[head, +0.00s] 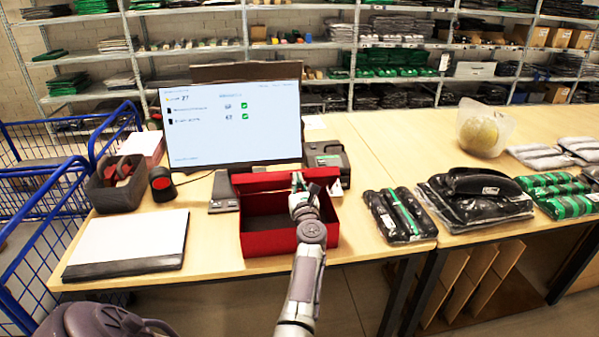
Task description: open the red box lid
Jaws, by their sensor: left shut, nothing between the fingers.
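The red box (262,243) sits on the wooden table in front of the monitor. Its dark inside shows, and no item can be made out in it. Its red lid (262,182) is raised along the back of the box, in front of the monitor's lower edge. My left gripper (299,181) is over the right part of the box with its fingertips against or just in front of the raised lid; I cannot tell if they touch. It is shut and holds nothing. My left forearm hides part of the box's front right. My right gripper is not in view.
A monitor (232,125) stands behind the box, with a black device (326,156) beside it. Left are a scanner (161,184), a dark bin (115,187) and a white pad (130,240). Bagged black and green garments (400,214) lie close on the right.

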